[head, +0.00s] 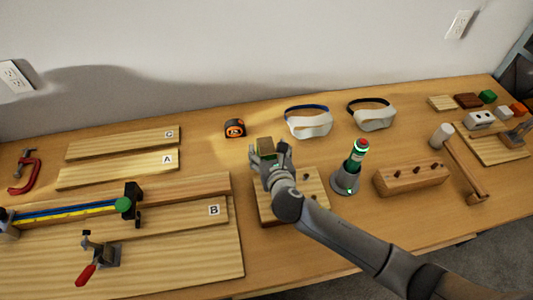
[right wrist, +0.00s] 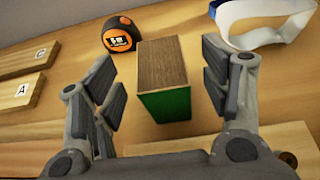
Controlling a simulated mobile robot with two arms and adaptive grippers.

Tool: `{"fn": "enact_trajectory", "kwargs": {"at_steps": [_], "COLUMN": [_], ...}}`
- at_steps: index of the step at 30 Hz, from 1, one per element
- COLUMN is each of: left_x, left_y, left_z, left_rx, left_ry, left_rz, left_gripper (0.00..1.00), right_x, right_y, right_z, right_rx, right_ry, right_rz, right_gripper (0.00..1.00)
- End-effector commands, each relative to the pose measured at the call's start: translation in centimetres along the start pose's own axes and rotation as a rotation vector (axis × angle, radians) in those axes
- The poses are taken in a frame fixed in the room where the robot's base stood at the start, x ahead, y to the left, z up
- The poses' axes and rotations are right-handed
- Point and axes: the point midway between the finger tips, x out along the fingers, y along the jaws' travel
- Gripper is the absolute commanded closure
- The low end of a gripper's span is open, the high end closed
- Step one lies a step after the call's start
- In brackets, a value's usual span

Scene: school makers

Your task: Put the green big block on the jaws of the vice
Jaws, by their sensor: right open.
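The green big block (right wrist: 163,78) has a brown wood-grain face and a green side in the right wrist view. In the head view its top (head: 265,144) shows at my right gripper (head: 268,154). My right gripper (right wrist: 165,95) is open, with one finger on each side of the block and gaps between fingers and block. I cannot tell the exact height of the fingers over the table. A grey metal device (head: 516,136) on a wooden board at the far right may be the vice; its jaws are not clear. My left gripper is not in view.
A tape measure (head: 235,128) and white goggles (head: 309,122) stand behind the block. A wooden board with holes (head: 312,207) lies under my right arm.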

Motion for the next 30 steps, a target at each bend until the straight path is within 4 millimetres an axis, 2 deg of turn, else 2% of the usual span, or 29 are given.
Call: {"fn": "enact_trajectory", "kwargs": {"at_steps": [6,15,30], "left_x": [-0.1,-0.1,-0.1], "left_y": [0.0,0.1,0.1], "left_z": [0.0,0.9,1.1], "left_rx": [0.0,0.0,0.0], "left_ry": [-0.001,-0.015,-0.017], "left_rz": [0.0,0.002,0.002], "left_gripper": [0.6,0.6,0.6], "right_x": [2.0,2.2,2.2], "right_y": [0.0,0.0,0.0], "right_z": [0.1,0.0,0.0], "right_rx": [0.0,0.0,0.0], "right_ry": [-0.001,-0.001,0.0], "right_rz": [0.0,0.0,0.001], "right_gripper": [0.3,0.3,0.95]}}
